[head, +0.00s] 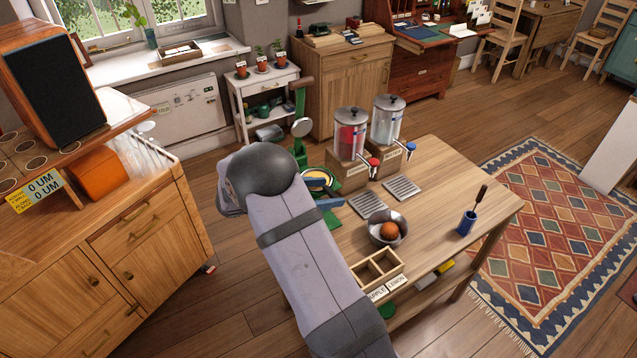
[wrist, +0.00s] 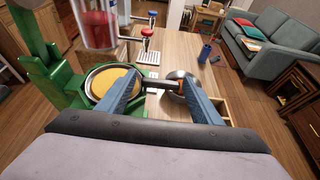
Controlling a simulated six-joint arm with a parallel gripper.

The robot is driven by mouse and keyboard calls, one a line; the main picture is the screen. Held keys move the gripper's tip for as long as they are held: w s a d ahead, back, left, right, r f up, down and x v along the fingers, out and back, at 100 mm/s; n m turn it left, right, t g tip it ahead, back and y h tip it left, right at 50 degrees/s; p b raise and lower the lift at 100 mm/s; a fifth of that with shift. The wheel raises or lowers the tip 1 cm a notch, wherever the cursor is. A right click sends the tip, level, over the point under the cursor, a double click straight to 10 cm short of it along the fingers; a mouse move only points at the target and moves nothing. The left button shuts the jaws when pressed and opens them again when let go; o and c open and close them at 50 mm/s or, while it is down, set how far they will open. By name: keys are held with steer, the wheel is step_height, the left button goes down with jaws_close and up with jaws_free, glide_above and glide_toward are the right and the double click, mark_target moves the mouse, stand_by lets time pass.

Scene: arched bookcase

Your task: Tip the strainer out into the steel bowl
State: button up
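The steel bowl (head: 374,232) stands on the wooden table with an orange-brown ball (head: 389,230) in it. In the wrist view the bowl (wrist: 176,98) is partly hidden behind my right finger. In the head view my arm hides most of the gripper (head: 322,207).
Two drink dispensers (head: 350,135) (head: 386,122) with drip trays (head: 403,188) stand behind the bowl. The green stand (wrist: 40,80) is close on the left. A blue cup (head: 467,223) stands right of the bowl, and a labelled divided wooden box (head: 377,268) in front. Bare tabletop lies between bowl and cup.

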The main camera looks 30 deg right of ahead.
steer(key=c, duration=0.7)
steer(key=shift+r, duration=0.1)
steer(key=shift+c, duration=0.3)
step_height(320, 180, up, 10)
steer(key=shift+b, duration=0.85)
steer(key=shift+c, duration=1.2)
steer(key=s+a+f+n+t+y+p, duration=0.1)
steer(key=s+a+f+n+t, duration=0.2)
steer(key=a+f, duration=0.6)
steer(key=s+a+f+n+t+y+p, duration=0.1)
steer(key=s+a+f+n+t, duration=0.3)
steer(key=a+f, duration=0.4)
steer(key=s+a+t, duration=0.1)
steer(key=a, duration=0.3)
steer(key=shift+s+f+n+t+y, duration=0.3)
steer(key=shift+s+f+y, duration=0.05)
steer(key=shift+y, duration=0.05)
steer(key=shift+w+a, duration=0.1)
steer(key=shift+a, duration=0.05)
